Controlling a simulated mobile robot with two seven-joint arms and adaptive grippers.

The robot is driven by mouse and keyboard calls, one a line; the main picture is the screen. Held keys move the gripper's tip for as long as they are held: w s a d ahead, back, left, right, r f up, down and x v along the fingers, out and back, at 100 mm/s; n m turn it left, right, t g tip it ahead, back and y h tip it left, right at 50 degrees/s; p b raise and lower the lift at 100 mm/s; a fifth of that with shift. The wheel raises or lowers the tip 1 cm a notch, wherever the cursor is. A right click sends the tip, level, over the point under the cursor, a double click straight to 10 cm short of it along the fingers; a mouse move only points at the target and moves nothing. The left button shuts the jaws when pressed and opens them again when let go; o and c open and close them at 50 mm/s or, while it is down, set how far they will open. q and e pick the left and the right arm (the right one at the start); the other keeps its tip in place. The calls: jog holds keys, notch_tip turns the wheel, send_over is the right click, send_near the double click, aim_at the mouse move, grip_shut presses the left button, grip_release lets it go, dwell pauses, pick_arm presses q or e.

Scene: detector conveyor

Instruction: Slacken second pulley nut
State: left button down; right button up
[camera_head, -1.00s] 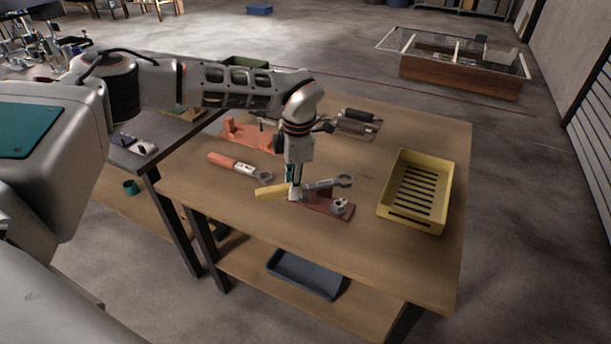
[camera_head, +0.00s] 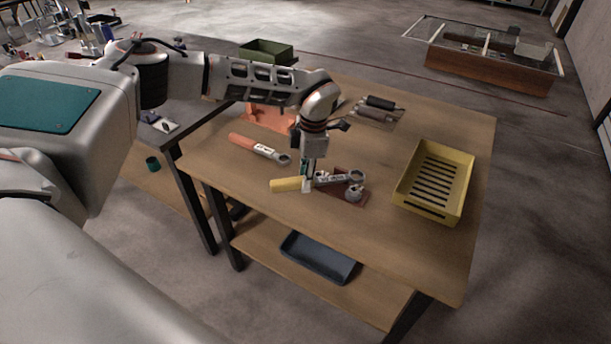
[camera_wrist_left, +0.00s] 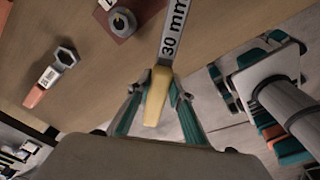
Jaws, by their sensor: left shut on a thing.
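My left gripper (camera_head: 308,186) is shut on a wrench with a yellow handle (camera_head: 286,184). The wrench's grey shaft reads "30 mm" in the left wrist view (camera_wrist_left: 172,38). Its ring end (camera_head: 357,176) points right and appears just above and behind the nut (camera_head: 353,194) in the head view; I cannot tell whether they touch. The nut sits on a dark red plate (camera_head: 339,195) on the table and shows apart from the shaft in the left wrist view (camera_wrist_left: 122,21). The wrench's ring is out of the wrist frame. My right gripper is not in view.
An orange-handled wrench (camera_head: 252,146) lies to the left on the wooden table (camera_head: 400,250). A yellow slotted tray (camera_head: 434,180) stands at the right. An orange-red fixture (camera_head: 268,115) and dark rollers (camera_head: 377,107) are at the back. The front of the table is clear.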

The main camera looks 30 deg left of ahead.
pick_arm(q)
notch_tip(320, 180, down, 3)
jog(key=shift+r+b, duration=0.2)
jog(key=shift+b, duration=0.3)
jog(key=shift+f, duration=0.3)
jog(key=shift+r, duration=0.15)
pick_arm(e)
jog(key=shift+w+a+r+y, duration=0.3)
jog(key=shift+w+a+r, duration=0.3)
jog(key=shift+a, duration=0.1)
pick_arm(q)
jog(key=shift+p, duration=0.3)
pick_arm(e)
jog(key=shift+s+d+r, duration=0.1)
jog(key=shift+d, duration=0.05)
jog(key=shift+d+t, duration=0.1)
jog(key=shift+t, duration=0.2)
pick_arm(q)
jog(key=shift+f+b, duration=0.5)
jog(key=shift+f, duration=0.95)
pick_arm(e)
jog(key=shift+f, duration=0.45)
pick_arm(q)
jog(key=c, duration=2.7)
grip_release()
jog(key=shift+c, duration=0.2)
grip_shut()
